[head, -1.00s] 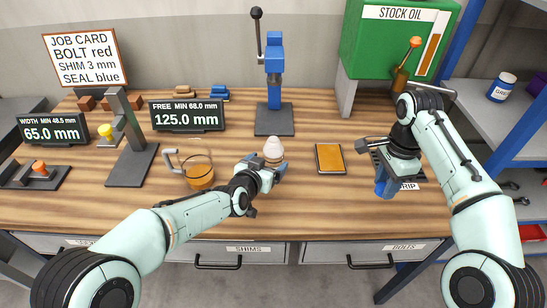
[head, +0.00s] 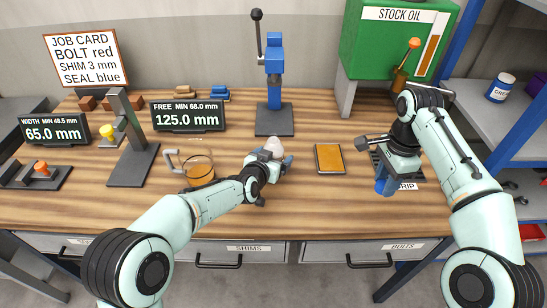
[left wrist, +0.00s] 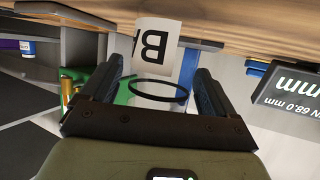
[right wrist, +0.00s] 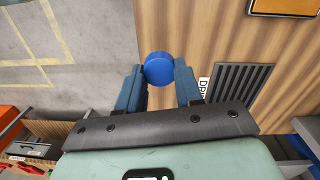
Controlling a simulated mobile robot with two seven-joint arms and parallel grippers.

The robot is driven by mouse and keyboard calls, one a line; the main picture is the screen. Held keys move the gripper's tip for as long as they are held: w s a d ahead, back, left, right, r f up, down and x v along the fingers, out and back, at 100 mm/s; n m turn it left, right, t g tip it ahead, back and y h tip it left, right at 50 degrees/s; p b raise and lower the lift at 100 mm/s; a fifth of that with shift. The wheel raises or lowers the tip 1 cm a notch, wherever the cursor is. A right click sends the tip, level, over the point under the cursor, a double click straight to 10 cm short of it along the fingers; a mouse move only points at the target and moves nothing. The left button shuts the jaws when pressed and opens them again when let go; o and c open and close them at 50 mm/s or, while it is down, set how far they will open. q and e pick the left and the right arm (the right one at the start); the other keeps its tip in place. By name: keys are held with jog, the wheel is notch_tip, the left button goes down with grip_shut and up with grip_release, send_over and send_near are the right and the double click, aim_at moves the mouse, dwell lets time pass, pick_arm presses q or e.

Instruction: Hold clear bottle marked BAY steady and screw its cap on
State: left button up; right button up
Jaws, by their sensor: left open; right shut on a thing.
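The clear bottle (head: 275,145) stands on the bench in front of the blue press. In the left wrist view its white label (left wrist: 157,52) shows a B, and a dark ring (left wrist: 158,91) lies between the fingers. My left gripper (head: 273,159) is open at the bottle, a finger on either side. In the head view it hides the bottle's lower part. My right gripper (head: 386,184) is shut on a blue cap (right wrist: 159,68), which shows between its fingertips in the right wrist view. It is at the bench's right, by the drip grate (right wrist: 237,82).
A glass jug (head: 199,170) of amber liquid stands close left of my left gripper. An orange-topped tray (head: 329,158) lies between the grippers. The blue press (head: 274,70) stands behind the bottle. The front middle of the bench is clear.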

aim_at(274, 148)
pick_arm(q)
jog(key=c, duration=1.1)
jog(key=shift+o, duration=0.2)
jog(key=shift+r, duration=0.1)
